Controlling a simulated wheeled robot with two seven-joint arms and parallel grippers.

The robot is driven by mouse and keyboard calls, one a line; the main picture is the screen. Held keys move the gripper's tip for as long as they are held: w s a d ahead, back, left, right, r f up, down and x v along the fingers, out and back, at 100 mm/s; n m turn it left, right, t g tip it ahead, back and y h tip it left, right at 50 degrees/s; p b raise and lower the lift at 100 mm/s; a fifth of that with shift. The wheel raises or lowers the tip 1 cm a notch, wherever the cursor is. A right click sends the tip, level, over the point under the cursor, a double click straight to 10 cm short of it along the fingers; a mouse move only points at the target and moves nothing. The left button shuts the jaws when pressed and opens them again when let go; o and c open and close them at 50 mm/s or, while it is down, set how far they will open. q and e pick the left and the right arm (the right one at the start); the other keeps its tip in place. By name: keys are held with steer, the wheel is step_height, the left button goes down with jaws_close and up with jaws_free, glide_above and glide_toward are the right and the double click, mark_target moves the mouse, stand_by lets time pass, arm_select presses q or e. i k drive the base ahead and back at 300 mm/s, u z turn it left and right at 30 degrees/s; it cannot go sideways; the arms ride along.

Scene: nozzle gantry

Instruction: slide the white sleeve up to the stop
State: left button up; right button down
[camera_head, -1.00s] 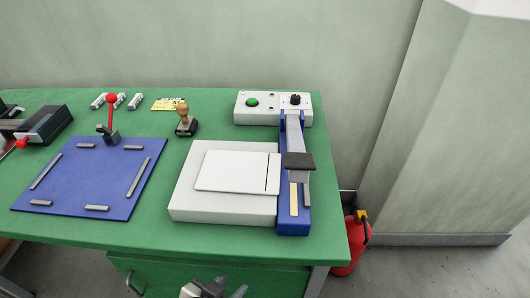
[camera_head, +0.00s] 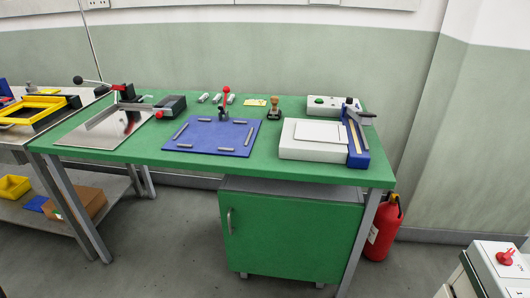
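I cannot make out a white sleeve or its stop in the head view. Neither of my grippers is in view. The green workbench (camera_head: 120,142) fills the middle. At its right end a white flat-topped block (camera_head: 312,153) stands beside a blue rail (camera_head: 358,158) with a pale strip along it. A grey lever with a dark end (camera_head: 362,114) sits over the rail's far end. Behind them is a white control box (camera_head: 322,105) with a green button (camera_head: 319,100).
A blue mat (camera_head: 210,137) with grey bars and a red-knobbed lever (camera_head: 226,92) lies mid-bench. A stamp (camera_head: 274,108) stands behind. A red extinguisher (camera_head: 383,230) is by the right leg. A pale machine with a red knob (camera_head: 505,257) is lower right. Open floor lies in front.

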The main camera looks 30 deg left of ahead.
mark_target(306, 131)
steer(key=k, duration=0.65)
steer(key=u, duration=1.1)
steer(key=i, duration=1.45)
